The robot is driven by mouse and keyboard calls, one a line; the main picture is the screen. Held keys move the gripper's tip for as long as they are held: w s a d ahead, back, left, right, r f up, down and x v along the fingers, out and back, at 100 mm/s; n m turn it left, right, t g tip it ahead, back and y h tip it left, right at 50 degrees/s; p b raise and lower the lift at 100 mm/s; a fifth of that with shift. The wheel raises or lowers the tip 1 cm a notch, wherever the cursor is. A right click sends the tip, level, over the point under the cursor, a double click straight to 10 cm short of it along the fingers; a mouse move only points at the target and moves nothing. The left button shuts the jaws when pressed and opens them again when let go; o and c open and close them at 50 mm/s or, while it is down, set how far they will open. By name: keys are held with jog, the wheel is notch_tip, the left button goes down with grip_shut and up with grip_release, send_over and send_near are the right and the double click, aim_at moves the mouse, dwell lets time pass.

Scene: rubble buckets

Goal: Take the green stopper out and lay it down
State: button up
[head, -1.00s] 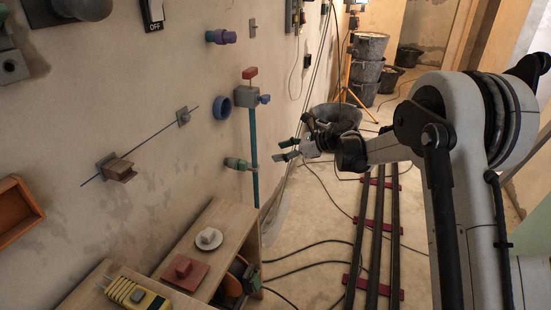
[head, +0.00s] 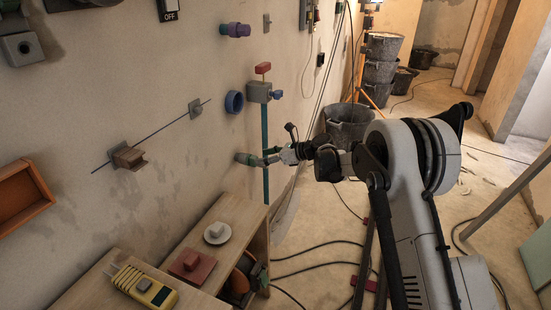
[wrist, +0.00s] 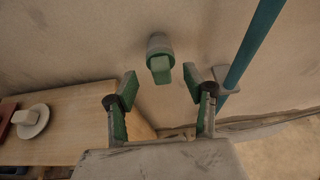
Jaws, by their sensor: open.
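The green stopper (wrist: 160,69) sits in a grey-green round socket (wrist: 159,43) that sticks out of the wall. In the head view the stopper and socket (head: 243,158) show low on the wall, left of the teal pipe. My gripper (wrist: 160,84) is open and empty. In the wrist view its green-padded fingers stand one to each side of the stopper's line, with the stopper ahead between and slightly above the fingertips. I see a gap around it and no contact. In the head view my gripper (head: 270,157) is close to the stopper, in front of the teal pipe.
The teal pipe (wrist: 252,45) runs close to the right finger. A wooden shelf top (wrist: 75,125) lies below left, holding a white disc with a knob (head: 217,233), a red block (head: 191,265) and a yellow device (head: 144,287). A blue ring (head: 234,102) is above.

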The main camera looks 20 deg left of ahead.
aim_at(256, 157)
jog(key=shift+b+x, duration=0.45)
jog(key=shift+x, duration=1.85)
jog(key=shift+c, duration=0.5)
jog(key=shift+s, duration=0.1)
grip_shut()
